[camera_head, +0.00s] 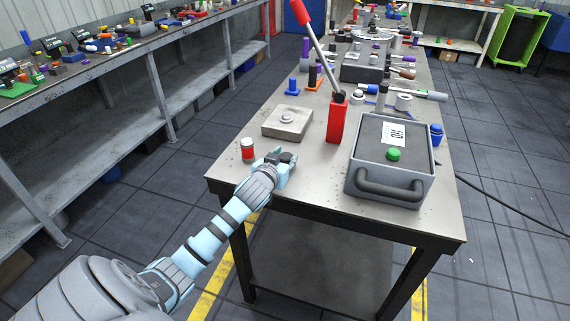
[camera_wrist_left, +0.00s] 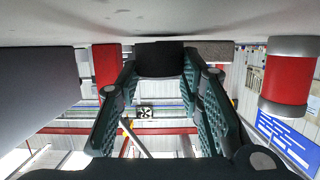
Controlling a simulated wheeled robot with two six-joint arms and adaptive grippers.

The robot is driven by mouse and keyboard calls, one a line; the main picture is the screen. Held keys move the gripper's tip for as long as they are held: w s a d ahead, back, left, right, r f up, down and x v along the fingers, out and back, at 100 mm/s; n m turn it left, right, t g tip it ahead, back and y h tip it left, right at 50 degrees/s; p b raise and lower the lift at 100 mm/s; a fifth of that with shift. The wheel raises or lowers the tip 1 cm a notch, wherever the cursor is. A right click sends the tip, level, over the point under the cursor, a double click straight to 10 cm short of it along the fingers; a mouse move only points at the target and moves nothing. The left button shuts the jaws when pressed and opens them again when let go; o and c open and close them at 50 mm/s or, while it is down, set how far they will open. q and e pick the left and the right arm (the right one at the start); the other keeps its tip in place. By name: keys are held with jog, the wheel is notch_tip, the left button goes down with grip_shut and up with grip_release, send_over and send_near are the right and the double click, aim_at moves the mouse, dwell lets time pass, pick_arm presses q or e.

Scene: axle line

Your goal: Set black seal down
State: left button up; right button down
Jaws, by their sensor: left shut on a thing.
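My left gripper (camera_head: 281,160) is over the near left corner of the workbench and is shut on the black seal (camera_head: 286,156). In the left wrist view the dark seal (camera_wrist_left: 160,58) sits between the tips of both fingers of the left gripper (camera_wrist_left: 162,78). The bench surface (camera_wrist_left: 150,25) lies close to the seal there; I cannot tell whether they touch. The seal is partly hidden by the fingers. My right gripper is not in view.
A red cylinder with pale ends (camera_head: 248,151) stands left of the gripper. A square metal plate (camera_head: 287,122) lies behind it. A red lever press (camera_head: 337,119) and a grey handled box (camera_head: 392,168) stand to the right. Bare bench (camera_head: 315,178) lies between gripper and box.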

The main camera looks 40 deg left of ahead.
pick_arm(q)
jog(key=shift+f, duration=0.35)
jog(key=o, duration=1)
jog(key=shift+r, duration=0.1)
jog(key=shift+o, duration=0.2)
jog(key=shift+s, duration=0.1)
jog(key=p+v, duration=0.2)
jog(key=v, duration=1)
